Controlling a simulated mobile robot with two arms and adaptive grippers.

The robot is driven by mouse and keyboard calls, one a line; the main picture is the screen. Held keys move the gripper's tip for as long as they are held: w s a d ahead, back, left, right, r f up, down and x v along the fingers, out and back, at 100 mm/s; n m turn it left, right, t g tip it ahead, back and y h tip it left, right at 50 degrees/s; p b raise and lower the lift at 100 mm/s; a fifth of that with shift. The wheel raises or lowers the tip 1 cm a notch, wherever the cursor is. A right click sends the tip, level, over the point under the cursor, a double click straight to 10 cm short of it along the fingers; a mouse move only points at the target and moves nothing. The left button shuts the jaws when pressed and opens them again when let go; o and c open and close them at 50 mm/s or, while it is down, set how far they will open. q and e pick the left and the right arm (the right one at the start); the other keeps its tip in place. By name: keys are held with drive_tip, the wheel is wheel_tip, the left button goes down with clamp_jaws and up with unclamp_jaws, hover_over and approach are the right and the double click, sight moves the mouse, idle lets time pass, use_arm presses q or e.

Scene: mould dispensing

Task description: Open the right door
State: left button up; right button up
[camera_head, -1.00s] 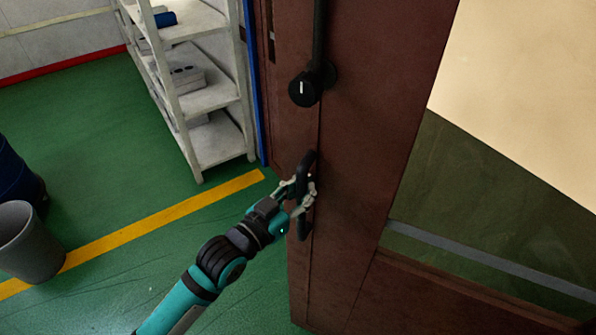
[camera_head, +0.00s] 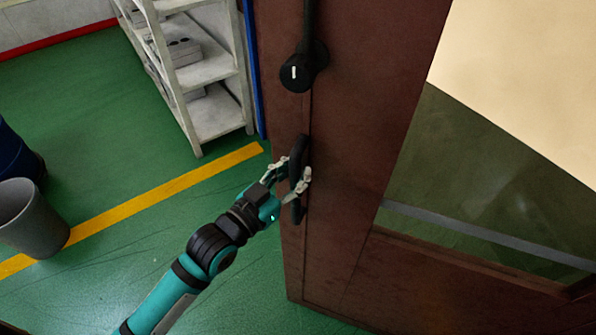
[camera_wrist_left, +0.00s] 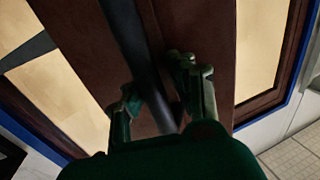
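The brown door (camera_head: 345,170) with a glass pane fills the middle and right of the head view. Its near edge face shows, and it appears to stand ajar. A dark vertical pull handle (camera_head: 297,160) is on the door near that edge. My left gripper (camera_head: 286,180) is at the handle with its fingers apart, one on each side of it. In the left wrist view the handle (camera_wrist_left: 146,65) passes between the spread fingers of my left gripper (camera_wrist_left: 158,97), with gaps showing; firm contact cannot be told. My right gripper is not in view.
A black round lock fitting (camera_head: 297,73) sits above the handle. A white shelf rack (camera_head: 218,112) stands behind the door at the left. A grey bin (camera_head: 32,220) stands at the far left. The green floor between bin and door is mostly clear, crossed by a yellow line (camera_head: 165,205).

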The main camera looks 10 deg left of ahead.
use_arm(q)
drive_tip(key=o, duration=0.4)
drive_tip(key=shift+c, duration=0.2)
drive_tip(key=shift+s+d, duration=0.1)
drive_tip(key=v, duration=1.2)
drive_tip(key=shift+f, duration=0.1)
